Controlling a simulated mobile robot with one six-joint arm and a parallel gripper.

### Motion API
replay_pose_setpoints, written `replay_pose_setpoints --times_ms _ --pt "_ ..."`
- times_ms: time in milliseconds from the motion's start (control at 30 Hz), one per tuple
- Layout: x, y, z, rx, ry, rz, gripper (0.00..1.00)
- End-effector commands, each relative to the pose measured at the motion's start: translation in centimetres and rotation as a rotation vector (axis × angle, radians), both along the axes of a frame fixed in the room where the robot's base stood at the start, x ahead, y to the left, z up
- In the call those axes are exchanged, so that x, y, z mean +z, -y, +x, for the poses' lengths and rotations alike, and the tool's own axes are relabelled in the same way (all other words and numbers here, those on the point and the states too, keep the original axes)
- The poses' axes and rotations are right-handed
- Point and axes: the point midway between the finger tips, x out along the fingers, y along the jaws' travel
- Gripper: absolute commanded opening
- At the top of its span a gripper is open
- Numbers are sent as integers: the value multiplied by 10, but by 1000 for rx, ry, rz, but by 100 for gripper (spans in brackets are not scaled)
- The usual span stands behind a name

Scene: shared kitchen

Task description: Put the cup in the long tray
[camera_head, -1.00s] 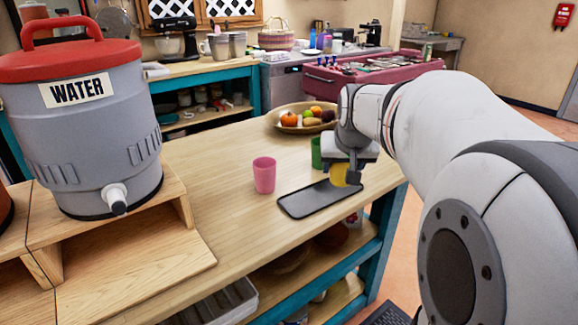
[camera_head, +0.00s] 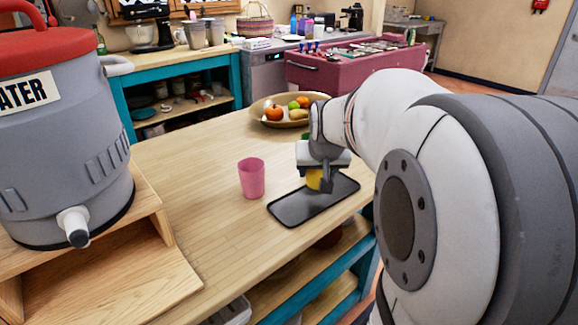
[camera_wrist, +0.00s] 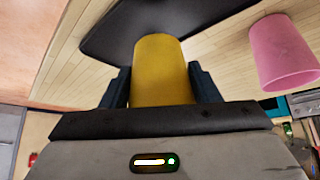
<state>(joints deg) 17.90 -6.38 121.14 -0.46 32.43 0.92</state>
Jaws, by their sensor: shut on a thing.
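My gripper (camera_head: 318,180) is shut on a yellow cup (camera_head: 313,179), which also shows between the two dark fingers in the wrist view (camera_wrist: 162,72). The cup is at the long dark tray (camera_head: 290,211), over its far part in the head view. I cannot tell whether the cup touches the tray. The tray lies on the wooden counter and also shows behind the cup in the wrist view (camera_wrist: 108,36). A pink cup (camera_head: 251,178) stands upright on the counter left of the tray, apart from it. A green cup (camera_head: 304,137) is mostly hidden behind my gripper.
A fruit bowl (camera_head: 262,118) stands on the counter behind my gripper. A grey water cooler (camera_head: 65,150) with a red lid stands on a wooden stand at the left. The counter (camera_head: 190,170) between the cooler and the pink cup is clear.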

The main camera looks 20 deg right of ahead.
Motion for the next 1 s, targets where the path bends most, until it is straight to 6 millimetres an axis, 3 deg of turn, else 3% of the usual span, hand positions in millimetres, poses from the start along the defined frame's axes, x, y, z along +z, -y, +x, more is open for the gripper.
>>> replay_pose_setpoints --times_ms 300,700,733,1000 --pt "-35 0 0 -1 -2 0 24" --pt "-40 1 0 -2 0 0 24" --pt "-39 1 0 -2 -1 1 58" --pt "-39 1 -1 -3 -1 0 78"
